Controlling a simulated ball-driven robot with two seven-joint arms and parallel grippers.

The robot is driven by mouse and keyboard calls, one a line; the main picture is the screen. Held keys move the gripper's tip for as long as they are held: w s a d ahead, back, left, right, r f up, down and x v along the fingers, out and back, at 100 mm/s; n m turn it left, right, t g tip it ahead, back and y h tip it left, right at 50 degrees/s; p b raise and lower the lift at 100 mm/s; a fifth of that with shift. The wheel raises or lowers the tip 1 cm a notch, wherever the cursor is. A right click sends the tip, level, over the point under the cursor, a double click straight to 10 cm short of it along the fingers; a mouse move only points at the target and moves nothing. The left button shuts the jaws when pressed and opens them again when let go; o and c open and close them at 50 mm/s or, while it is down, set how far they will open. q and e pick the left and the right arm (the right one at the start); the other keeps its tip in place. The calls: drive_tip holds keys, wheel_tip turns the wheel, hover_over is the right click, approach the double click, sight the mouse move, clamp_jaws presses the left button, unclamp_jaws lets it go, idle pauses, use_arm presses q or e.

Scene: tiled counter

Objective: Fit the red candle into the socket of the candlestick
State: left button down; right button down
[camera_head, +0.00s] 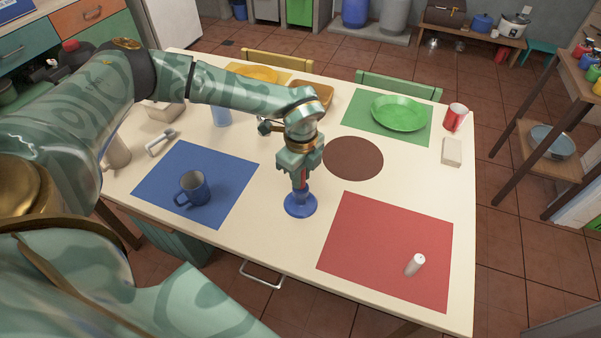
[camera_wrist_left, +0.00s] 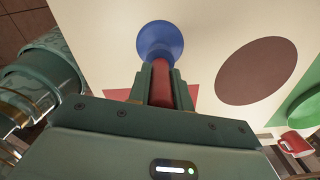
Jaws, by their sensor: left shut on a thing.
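The blue candlestick (camera_head: 300,206) stands upright on the pale table, between the blue and red mats. My left gripper (camera_head: 300,184) points down directly over it and is shut on the red candle. In the wrist view the red candle (camera_wrist_left: 161,84) sits between the two fingers of my left gripper (camera_wrist_left: 162,80), with the candlestick (camera_wrist_left: 160,38) just beyond the fingertips. The fingers hide much of the candle and the socket. I cannot tell whether the candle's lower end is in the socket or just above it. My right gripper is not in view.
A blue mug (camera_head: 193,188) stands on the blue mat (camera_head: 233,172). A brown round mat (camera_head: 353,158) lies right of the gripper. A green plate (camera_head: 399,113) and a red mug (camera_head: 455,117) are farther back.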

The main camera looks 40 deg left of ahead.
use_arm(q)
drive_tip(key=shift+p, duration=0.35)
idle(0.3)
drive_tip(key=shift+p, duration=0.3)
idle(0.5)
drive_tip(key=shift+f, duration=0.25)
idle(0.4)
drive_tip(key=shift+f+p, duration=0.45)
drive_tip(key=shift+f, duration=0.25)
idle(0.9)
